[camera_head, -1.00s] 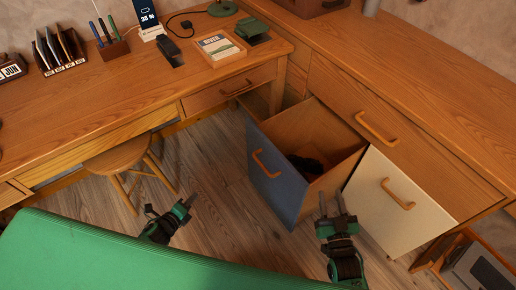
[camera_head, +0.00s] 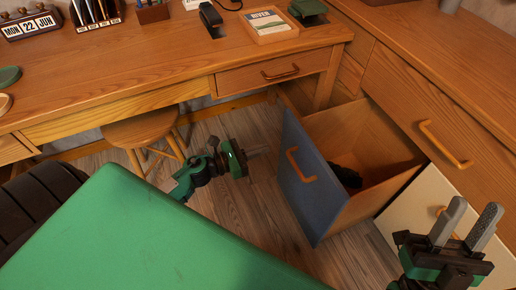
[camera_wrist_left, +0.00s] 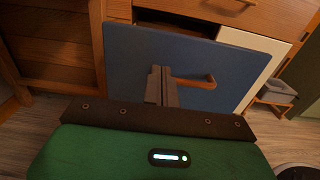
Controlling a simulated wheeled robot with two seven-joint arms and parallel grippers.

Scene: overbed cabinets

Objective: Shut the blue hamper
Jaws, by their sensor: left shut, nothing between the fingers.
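The blue hamper (camera_head: 309,181) is a pull-out bin with a blue front and an orange handle (camera_head: 300,164). It stands open, with its wooden box showing and a dark item (camera_head: 346,176) inside. My left gripper (camera_head: 258,152) is shut and empty, just left of the blue front, its fingers pointing toward it. In the left wrist view the blue front (camera_wrist_left: 140,55) lies ahead of the shut fingers (camera_wrist_left: 161,84), with the handle to their right. I cannot tell whether they touch it. My right gripper (camera_head: 468,226) has its two fingers apart, in front of the cream front.
A cream hamper front (camera_head: 407,207) is right of the blue one, below a wooden drawer (camera_head: 440,120). A desk (camera_head: 150,70) with a stool (camera_head: 142,128) under it is at the left. Floor (camera_head: 240,205) is clear left of the hamper.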

